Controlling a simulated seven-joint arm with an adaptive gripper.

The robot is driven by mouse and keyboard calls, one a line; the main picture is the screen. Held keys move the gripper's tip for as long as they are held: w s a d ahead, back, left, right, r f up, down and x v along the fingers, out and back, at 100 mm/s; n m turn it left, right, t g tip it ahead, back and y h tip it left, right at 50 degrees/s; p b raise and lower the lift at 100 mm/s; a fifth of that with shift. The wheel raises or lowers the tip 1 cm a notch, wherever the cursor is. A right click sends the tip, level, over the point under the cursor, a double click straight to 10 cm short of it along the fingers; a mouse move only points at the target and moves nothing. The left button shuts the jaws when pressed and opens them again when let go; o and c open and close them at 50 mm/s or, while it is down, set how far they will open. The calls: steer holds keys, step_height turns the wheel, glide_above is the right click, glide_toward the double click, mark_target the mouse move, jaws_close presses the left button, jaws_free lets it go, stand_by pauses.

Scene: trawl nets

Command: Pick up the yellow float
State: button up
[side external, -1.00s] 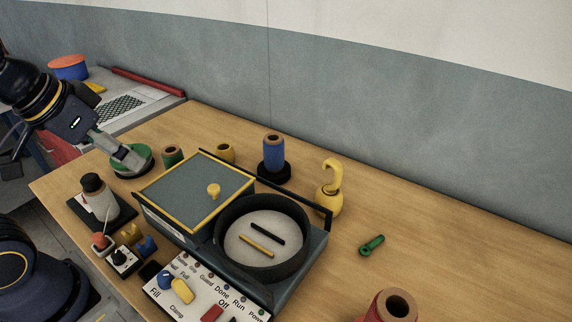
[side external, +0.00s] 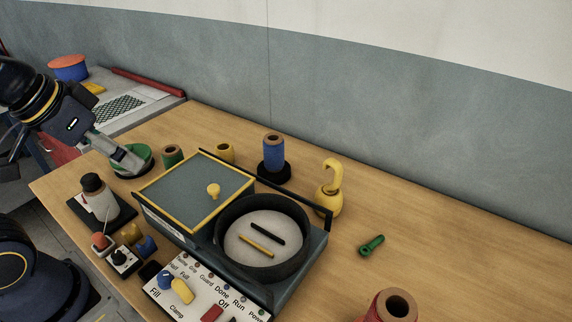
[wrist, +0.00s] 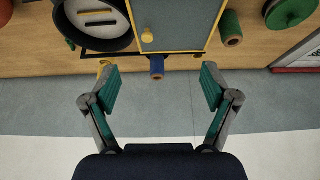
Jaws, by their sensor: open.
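A yellow rounded body with a curved hook-like neck (side external: 329,190) stands upright on the table right of the machine; it looks most like the float, though I cannot be sure. In the wrist view a small part of a yellow thing (wrist: 104,68), likely the same one, shows beside the left finger. My gripper (side external: 132,160) is at the left in the side view, in front of the green dish (side external: 146,152) and well away from the yellow body. In the wrist view my gripper (wrist: 161,90) is open, with nothing between its fingers.
The machine has a yellow-edged lid (side external: 178,200) with a yellow knob and a round black pan (side external: 226,245). The table's right side is mostly clear.

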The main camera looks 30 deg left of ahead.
steer(key=shift+o, duration=0.4)
steer(key=w+r+n, duration=0.3)
steer(key=w+r, duration=0.2)
steer(key=r, duration=0.2)
steer(key=n+g+y, duration=0.1)
steer(key=n+g, duration=0.2)
steer(key=n, duration=0.3)
glide_above(223, 146)
steer(key=s+d, duration=0.2)
steer(key=d, duration=0.1)
steer(key=s+d+f+x, duration=0.1)
steer(key=s+x, duration=0.1)
steer(key=x, duration=0.9)
steer(key=shift+g, duration=0.8)
steer(key=f, duration=0.5)
steer(key=a+f, duration=0.1)
steer(key=f, duration=0.4)
steer(key=w+a+f, duration=0.1)
steer(key=f, duration=0.5)
steer(key=shift+a, duration=0.15)
steer(key=shift+w+a+f, duration=0.1)
steer(key=shift+f, duration=0.95)
steer(key=shift+w+a+f, duration=0.15)
steer(key=shift+f, duration=0.85)
steer(key=shift+w+a+f, duration=0.1)
steer(key=shift+f, duration=0.95)
steer(key=c, duration=1.2)
